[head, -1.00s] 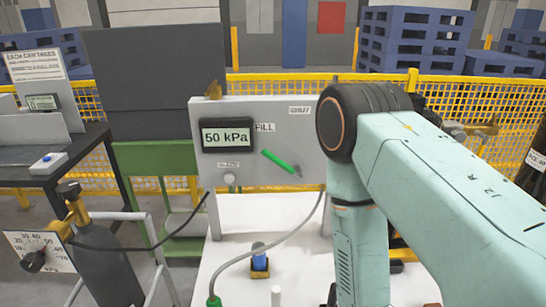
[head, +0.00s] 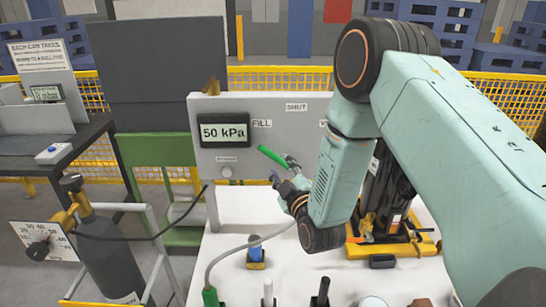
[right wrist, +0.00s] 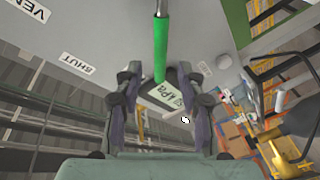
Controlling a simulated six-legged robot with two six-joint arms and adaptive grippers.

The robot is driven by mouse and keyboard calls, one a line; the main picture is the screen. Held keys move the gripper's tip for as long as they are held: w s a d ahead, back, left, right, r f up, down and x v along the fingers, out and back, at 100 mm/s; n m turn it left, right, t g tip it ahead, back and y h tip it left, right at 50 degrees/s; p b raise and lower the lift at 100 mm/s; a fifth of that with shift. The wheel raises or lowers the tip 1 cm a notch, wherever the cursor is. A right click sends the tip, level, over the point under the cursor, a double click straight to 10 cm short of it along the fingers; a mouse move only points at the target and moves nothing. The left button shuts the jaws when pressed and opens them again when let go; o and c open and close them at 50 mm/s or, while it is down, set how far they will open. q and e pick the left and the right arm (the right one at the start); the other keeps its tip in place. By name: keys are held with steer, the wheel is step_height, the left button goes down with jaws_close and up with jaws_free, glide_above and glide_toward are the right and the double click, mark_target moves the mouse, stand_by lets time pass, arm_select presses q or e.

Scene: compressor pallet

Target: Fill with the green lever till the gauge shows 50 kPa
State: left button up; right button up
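The gauge (head: 224,131) on the grey panel reads 50 kPa in the head view. The green lever (head: 272,155) points left and slightly up from its pivot, just below the FILL label (head: 261,123). My right gripper (head: 283,174) is close to the lever, at its lower right, partly hidden by my arm. In the right wrist view, my right gripper (right wrist: 160,78) is open. The green lever (right wrist: 160,48) shows in line with the gap between its fingers, with no clear contact. The gauge (right wrist: 166,94) shows beyond. My left gripper is not in view.
The SHUT label (head: 297,107) is at the panel's top, and another label is partly covered by my arm. A white table (head: 232,204) carries a small blue-topped item (head: 256,252) and a hose. A gas cylinder (head: 112,262) stands left. A yellow fence runs behind.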

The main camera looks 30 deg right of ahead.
mark_target(276, 159)
steer(key=w, duration=0.2)
steer(key=w+d, duration=0.1)
steer(key=w, duration=0.2)
steer(key=shift+d+f, duration=0.15)
steer(key=shift+f, duration=0.05)
steer(key=shift+w+r, duration=0.15)
steer(key=shift+w, duration=0.5)
steer(key=shift+d, duration=0.1)
steer(key=shift+c, duration=0.7)
steer(key=shift+a, duration=0.2)
steer(key=c, duration=0.5)
steer(key=shift+d, duration=0.1)
jaws_close()
